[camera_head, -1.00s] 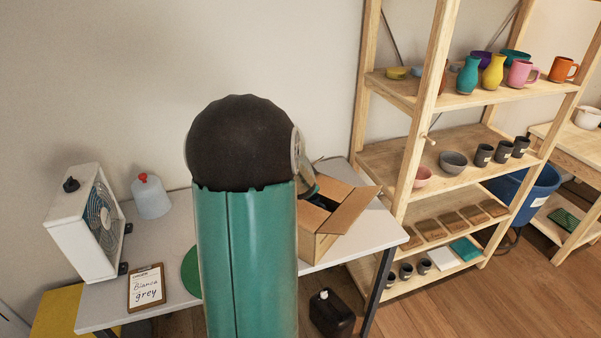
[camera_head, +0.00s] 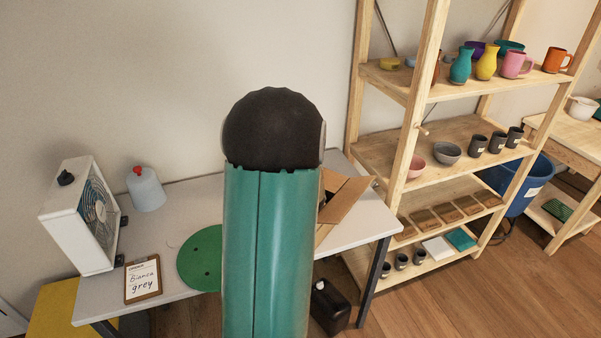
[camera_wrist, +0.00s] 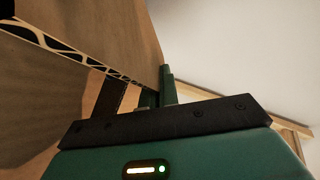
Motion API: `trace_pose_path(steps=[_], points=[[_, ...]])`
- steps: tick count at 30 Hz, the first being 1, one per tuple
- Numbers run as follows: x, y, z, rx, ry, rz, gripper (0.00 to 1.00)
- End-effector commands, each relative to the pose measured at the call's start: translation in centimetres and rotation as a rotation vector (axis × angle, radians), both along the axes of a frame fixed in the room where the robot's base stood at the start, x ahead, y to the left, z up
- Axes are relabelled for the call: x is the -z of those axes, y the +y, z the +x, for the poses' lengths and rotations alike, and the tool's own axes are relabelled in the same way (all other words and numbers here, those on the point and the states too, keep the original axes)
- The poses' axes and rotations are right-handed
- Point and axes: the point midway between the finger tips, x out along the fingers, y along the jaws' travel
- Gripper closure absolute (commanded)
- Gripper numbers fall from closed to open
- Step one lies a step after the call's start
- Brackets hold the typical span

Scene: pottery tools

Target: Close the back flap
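The cardboard box (camera_head: 323,232) stands on the table, mostly hidden behind my green and black arm. One flap (camera_head: 346,202) sticks up and out at its right side. The back flap cannot be made out in the head view. In the wrist view, brown cardboard (camera_wrist: 60,95) with a corrugated cut edge fills the left side and runs close to my gripper (camera_wrist: 160,92). The green fingers are seen nearly end-on beside that cardboard. Whether they touch or grip it is unclear. My gripper is hidden behind the arm in the head view.
On the table (camera_head: 180,285) are a white fan (camera_head: 80,215), a bottle with a red cap (camera_head: 145,190), a green disc (camera_head: 201,258) and a clipboard (camera_head: 142,280). A wooden shelf (camera_head: 412,130) with pottery stands close on the right. A dark canister (camera_head: 330,303) is below.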

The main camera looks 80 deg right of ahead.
Motion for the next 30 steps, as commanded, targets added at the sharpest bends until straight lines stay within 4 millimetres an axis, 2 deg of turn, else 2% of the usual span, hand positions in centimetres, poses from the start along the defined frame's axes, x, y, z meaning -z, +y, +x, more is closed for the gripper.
trace_pose_path(steps=[5, 6, 8, 9, 20, 23, 30], points=[[0.1, 0.1, 0.0, -0.002, 0.001, 0.002, 1.0], [0.1, 0.1, 0.0, -0.001, 0.001, 0.002, 0.9], [0.1, 0.1, 0.0, -0.002, 0.001, 0.002, 0.78], [0.1, 0.1, 0.0, -0.001, 0.001, 0.001, 0.75], [-0.2, 0.5, -0.2, 0.0, 0.001, 0.0, 0.75], [-0.7, 1.6, -0.5, 0.0, 0.001, -0.001, 0.75], [-2.5, 5.7, -1.6, -0.001, 0.001, -0.003, 0.75]])
